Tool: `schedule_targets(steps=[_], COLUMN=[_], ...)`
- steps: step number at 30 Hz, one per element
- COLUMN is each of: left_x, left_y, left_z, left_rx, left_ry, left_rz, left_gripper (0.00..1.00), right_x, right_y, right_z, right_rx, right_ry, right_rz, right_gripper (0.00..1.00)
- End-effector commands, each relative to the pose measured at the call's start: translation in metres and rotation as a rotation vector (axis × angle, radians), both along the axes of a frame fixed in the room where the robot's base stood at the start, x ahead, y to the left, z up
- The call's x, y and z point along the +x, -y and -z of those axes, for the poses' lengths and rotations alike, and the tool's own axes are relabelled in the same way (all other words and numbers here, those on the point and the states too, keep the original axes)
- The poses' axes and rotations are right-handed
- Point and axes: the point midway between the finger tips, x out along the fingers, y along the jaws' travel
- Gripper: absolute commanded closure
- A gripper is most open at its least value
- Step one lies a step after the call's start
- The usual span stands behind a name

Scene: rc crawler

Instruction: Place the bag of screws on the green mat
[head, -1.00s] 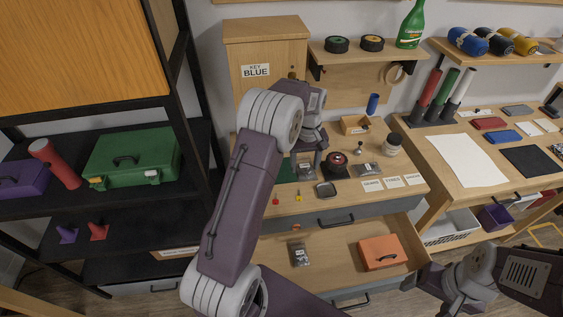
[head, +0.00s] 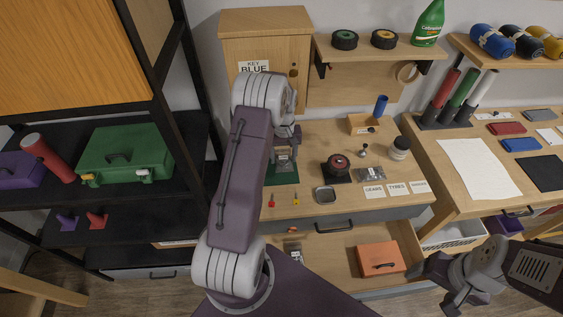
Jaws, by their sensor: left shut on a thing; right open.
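The green mat (head: 270,178) lies on the workbench top, partly hidden by my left arm. My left gripper (head: 286,152) is shut on a small grey bag of screws (head: 285,166). The bag is over the mat; I cannot tell whether it touches it. Similar small bags lie on the bench by the black-and-red wheel (head: 367,175) and in the open drawer (head: 292,248). My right gripper (head: 452,298) is open and empty at the lower right, in front of the drawer.
Red and yellow small tools (head: 283,200), a small square tray (head: 325,195) and labelled cards (head: 385,189) lie near the bench's front. The open drawer also holds an orange box (head: 380,259). A wooden cabinet (head: 265,45) stands behind my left arm.

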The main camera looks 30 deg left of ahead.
Motion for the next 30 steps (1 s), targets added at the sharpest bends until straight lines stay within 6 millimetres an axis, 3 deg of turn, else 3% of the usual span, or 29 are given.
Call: schedule_targets(steps=[6, 13, 24, 25, 27, 30], left_x=[-0.002, -0.002, -0.002, -0.002, -0.002, -0.002], left_y=[-0.006, -0.006, -0.006, -0.006, -0.006, -0.006], left_z=[0.008, 0.042, 0.049, 0.048, 0.047, 0.047], left_rx=[-0.001, -0.001, 0.0, 0.001, 0.001, 0.001], left_ry=[-0.001, -0.001, 0.0, 0.001, 0.001, 0.001], left_rz=[0.002, 0.001, 0.001, 0.001, 0.001, 0.001], left_gripper=[0.83, 0.83, 0.83, 0.37, 0.2, 0.2], right_x=[0.0, 0.0, 0.0, 0.0, 0.0, 0.0], right_y=[0.0, 0.0, 0.0, 0.0, 0.0, 0.0], right_z=[-0.002, -0.009, -0.005, -0.006, -0.006, -0.006], right_rx=[0.0, 0.0, 0.0, 0.0, 0.0, 0.0], right_ry=[0.0, 0.0, 0.0, 0.0, 0.0, 0.0], right_rz=[0.0, 0.0, 0.0, 0.0, 0.0, 0.0], right_gripper=[0.21, 0.21, 0.21, 0.21, 0.21, 0.21])
